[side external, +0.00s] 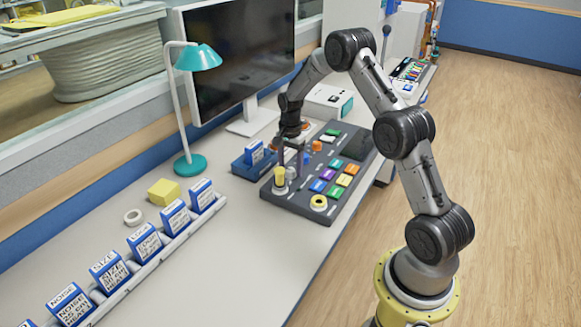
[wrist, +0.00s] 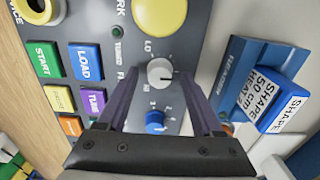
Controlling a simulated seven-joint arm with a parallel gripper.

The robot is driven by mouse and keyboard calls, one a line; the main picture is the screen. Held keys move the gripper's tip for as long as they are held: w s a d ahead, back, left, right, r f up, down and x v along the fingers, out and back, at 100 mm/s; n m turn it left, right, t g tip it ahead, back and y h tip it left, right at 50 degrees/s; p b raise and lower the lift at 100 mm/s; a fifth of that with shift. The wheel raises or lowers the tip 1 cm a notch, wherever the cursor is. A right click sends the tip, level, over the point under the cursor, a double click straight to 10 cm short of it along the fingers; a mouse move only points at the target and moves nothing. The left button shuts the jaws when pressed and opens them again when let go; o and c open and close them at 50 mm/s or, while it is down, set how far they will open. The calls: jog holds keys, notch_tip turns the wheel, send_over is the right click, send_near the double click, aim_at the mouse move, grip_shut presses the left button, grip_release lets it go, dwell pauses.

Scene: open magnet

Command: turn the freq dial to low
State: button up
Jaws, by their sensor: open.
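The white dial (wrist: 160,72) sits on the dark grey control panel (wrist: 195,50), with a LO mark on one side and what looks like HI on the other. The lettering beside it starts with F and is partly hidden by a finger. A small mark on the dial is too small to read for sure. My gripper (wrist: 160,86) is open, one finger on each side of the white dial; I cannot tell whether they touch it. A blue dial (wrist: 155,120) shows between the fingers, nearer the palm. In the side view my gripper (side external: 289,158) points down over the panel (side external: 325,212).
A large yellow knob (wrist: 158,14) stands beyond the white dial. Coloured buttons, including START (wrist: 44,58) and LOAD (wrist: 85,61), lie left. A blue reader holding a card (wrist: 280,104) stands right. A teal lamp (side external: 198,57) and monitor (side external: 240,50) stand behind; carded rail (side external: 150,258) lies front-left.

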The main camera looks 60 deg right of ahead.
jog(key=shift+f, duration=0.15)
grip_shut()
jog(key=shift+n, duration=0.4)
jog(key=n, duration=0.5)
jog(key=shift+n, duration=0.4)
jog(key=n, duration=1.1)
jog(key=shift+n, duration=0.4)
jog(key=n, duration=0.5)
jog(key=shift+n, duration=0.4)
